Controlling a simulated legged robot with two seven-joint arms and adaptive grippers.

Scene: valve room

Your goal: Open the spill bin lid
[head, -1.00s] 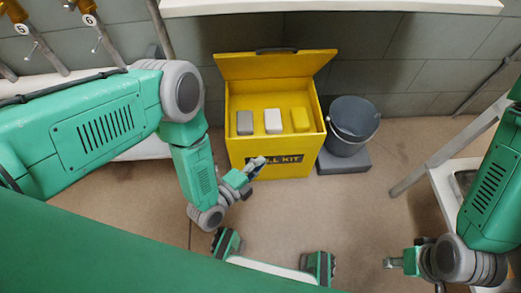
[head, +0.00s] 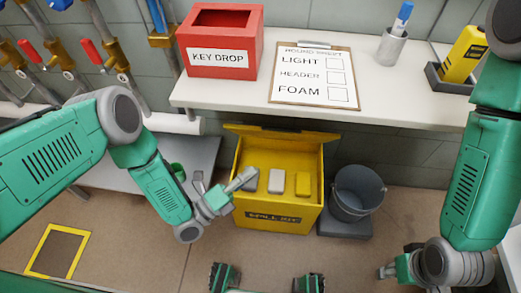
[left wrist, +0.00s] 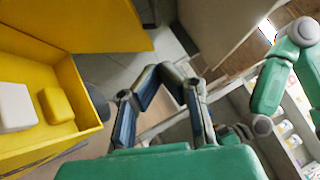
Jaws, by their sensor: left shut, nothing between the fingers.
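The yellow spill bin (head: 262,217) stands on the floor against the wall below the shelf. Its lid (head: 290,140) is raised at the back, so the bin is open and the blocks inside show. The bin wall (left wrist: 88,112) and the raised lid (left wrist: 95,22) also show in the left wrist view. My left gripper (head: 246,176) is at the bin's left side, in front of the opening in the picture; contact with the wall cannot be told. Its fingers (left wrist: 168,72) meet at the tips, empty. My right gripper (head: 384,272) is low at the right, apart from the bin; its jaws are unclear.
A grey bucket (head: 356,195) stands on a dark base right of the bin. The white shelf (head: 225,103) overhangs the bin, carrying a red key drop box (head: 220,75), a clipboard (head: 312,95) and a pen cup (head: 391,47). Valves (head: 125,55) line the left wall. Floor in front is partly free.

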